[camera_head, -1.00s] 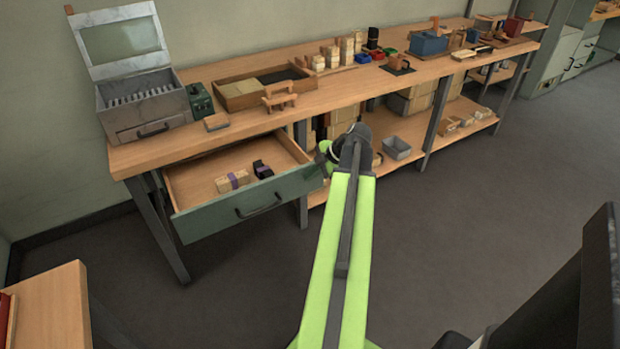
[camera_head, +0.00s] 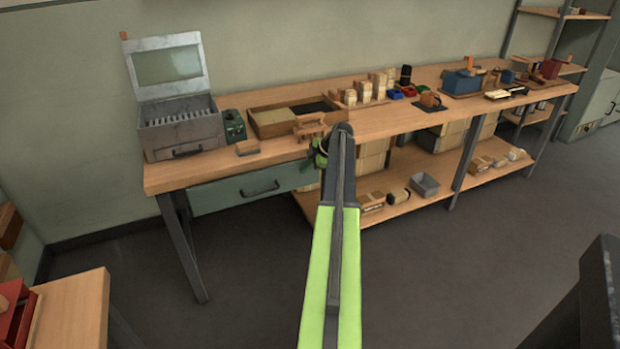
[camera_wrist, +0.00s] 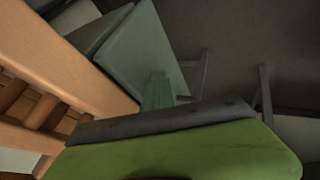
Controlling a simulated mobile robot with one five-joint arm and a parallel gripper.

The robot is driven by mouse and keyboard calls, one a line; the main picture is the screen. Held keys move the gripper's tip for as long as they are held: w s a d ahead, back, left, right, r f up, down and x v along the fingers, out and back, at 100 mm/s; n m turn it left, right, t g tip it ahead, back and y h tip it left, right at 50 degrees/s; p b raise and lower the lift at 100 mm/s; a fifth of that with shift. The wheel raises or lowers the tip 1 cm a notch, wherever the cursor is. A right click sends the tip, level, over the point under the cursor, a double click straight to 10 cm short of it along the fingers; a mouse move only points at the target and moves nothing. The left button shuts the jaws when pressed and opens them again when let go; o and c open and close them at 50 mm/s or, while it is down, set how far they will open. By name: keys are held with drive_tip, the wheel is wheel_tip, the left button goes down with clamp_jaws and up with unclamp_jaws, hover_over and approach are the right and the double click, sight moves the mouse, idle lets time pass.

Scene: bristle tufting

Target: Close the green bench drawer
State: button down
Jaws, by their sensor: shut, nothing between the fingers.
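The green bench drawer (camera_head: 250,188) is under the left end of the wooden bench top. Its front, with a dark bar handle (camera_head: 260,189), sits in line beneath the bench edge, and its inside is hidden. I cannot tell whether a small gap is left. My gripper (camera_head: 318,158) is by the bench's front edge, at the right end of the drawer front, partly hidden by my arm. In the wrist view my gripper (camera_wrist: 157,92) points toward a green panel, probably the drawer front (camera_wrist: 150,45). It is shut and empty; I cannot tell whether it touches the panel.
A grey metal box (camera_head: 180,125) with its lid raised, a dark green box (camera_head: 234,126) and a wooden tray (camera_head: 272,118) stand on the bench top. A wooden clamp-like piece (camera_head: 309,127) is near my gripper. A lower shelf (camera_head: 385,205) holds blocks.

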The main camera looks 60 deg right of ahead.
drive_tip(key=shift+w+d+r, duration=0.15)
drive_tip(key=shift+w+d, duration=0.5)
drive_tip(key=shift+w, duration=0.3)
drive_tip(key=shift+w, duration=0.15)
drive_tip(key=shift+a, duration=0.1)
drive_tip(key=s+a+r+p, duration=0.1)
drive_tip(key=s+r+p, duration=0.6)
drive_tip(key=s, duration=0.3)
drive_tip(key=shift+s+a+r+p, duration=0.15)
drive_tip(key=shift+r+p, duration=0.25)
drive_tip(key=shift+p, duration=0.2)
